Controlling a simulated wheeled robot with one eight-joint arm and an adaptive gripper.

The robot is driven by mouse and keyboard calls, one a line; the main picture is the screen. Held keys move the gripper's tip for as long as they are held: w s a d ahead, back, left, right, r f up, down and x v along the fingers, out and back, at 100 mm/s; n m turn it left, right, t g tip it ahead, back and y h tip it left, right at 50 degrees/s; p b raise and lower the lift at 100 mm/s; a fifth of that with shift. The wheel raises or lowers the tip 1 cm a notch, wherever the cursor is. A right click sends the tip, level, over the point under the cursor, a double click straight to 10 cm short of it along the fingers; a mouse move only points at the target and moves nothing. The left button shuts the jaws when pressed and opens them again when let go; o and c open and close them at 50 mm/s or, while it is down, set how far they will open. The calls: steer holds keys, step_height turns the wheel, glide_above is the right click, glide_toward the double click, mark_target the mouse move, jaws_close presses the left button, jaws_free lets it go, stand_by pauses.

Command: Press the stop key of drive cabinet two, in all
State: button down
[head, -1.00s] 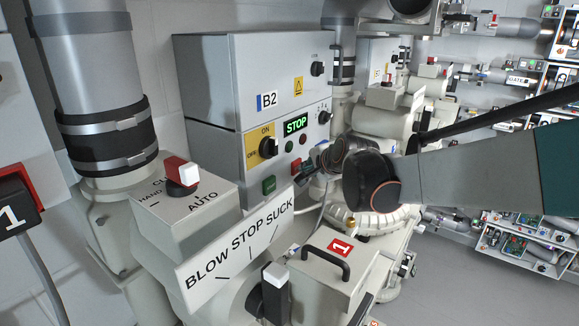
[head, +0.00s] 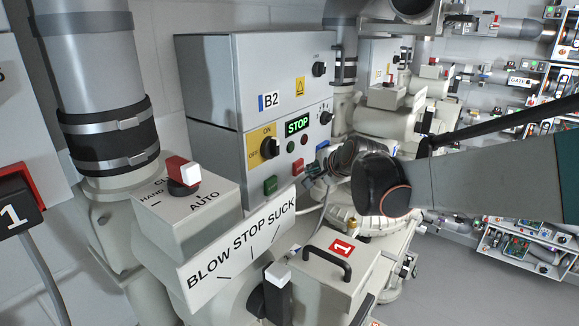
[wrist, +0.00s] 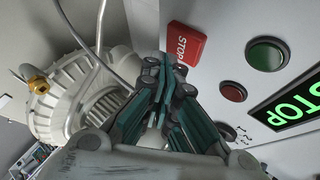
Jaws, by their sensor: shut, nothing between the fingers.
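Drive cabinet two (head: 225,75) is the grey box marked B2. Its lit green display (head: 297,125) reads STOP and also shows in the wrist view (wrist: 296,106). The red stop key (head: 297,167) is on the lower front panel, between a green key (head: 270,185) and a blue key (head: 322,149). In the wrist view the red STOP key (wrist: 187,43) lies just beyond and right of my fingertips. My gripper (head: 309,175) is shut and empty, close to the red key's lower right. The wrist view shows its fingers (wrist: 165,75) together; I cannot tell whether they touch the key.
A switch box (head: 185,205) with a red-and-white knob and a BLOW STOP SUCK plate (head: 240,238) stand in front, below the cabinet. A valve body with a black handle (head: 328,262) is at the lower right. Open floor (head: 440,270) lies to the right.

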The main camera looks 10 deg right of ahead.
steer(key=shift+s+d, duration=1.8)
